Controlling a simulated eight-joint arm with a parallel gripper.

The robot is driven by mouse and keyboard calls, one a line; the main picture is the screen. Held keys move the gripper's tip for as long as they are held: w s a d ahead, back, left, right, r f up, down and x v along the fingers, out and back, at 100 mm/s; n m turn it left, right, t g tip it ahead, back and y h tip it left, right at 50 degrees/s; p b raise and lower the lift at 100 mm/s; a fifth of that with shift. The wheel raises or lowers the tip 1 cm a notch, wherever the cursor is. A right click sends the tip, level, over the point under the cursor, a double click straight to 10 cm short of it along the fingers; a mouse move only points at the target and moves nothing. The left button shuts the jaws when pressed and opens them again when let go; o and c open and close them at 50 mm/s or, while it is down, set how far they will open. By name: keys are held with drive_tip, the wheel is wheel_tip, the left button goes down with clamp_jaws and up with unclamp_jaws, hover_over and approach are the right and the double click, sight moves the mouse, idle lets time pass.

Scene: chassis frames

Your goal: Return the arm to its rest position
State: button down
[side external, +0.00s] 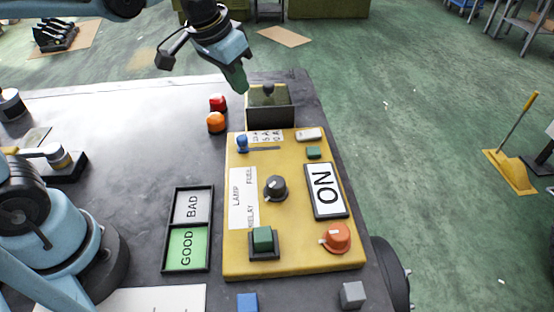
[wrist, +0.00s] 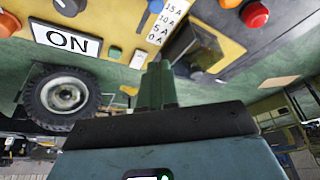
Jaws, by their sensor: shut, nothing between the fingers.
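My gripper (side external: 239,79) is at the far end of the yellow panel in the side view, above and just left of the dark-framed clear box there. Its green fingers are shut together with nothing between them. In the wrist view the gripper (wrist: 158,68) points toward the panel's edge, between the ON plate and the clear box. My arm reaches in from the top of the side view. The rest position itself is not marked in either view.
The yellow panel (side external: 237,265) carries knobs, a green button (side external: 262,239) and an ON plate (side external: 325,190). The clear box (side external: 270,116) stands at its far end. Red (side external: 217,102) and orange (side external: 215,122) buttons and a GOOD/BAD tray (side external: 167,269) lie left.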

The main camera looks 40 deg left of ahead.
drive_tip(key=s+a+f+n+t, duration=0.1)
drive_tip(key=s+a+f+t, duration=0.2)
drive_tip(key=s, duration=0.6)
drive_tip(key=shift+a+f, duration=0.15)
drive_tip(key=shift+f, duration=0.4)
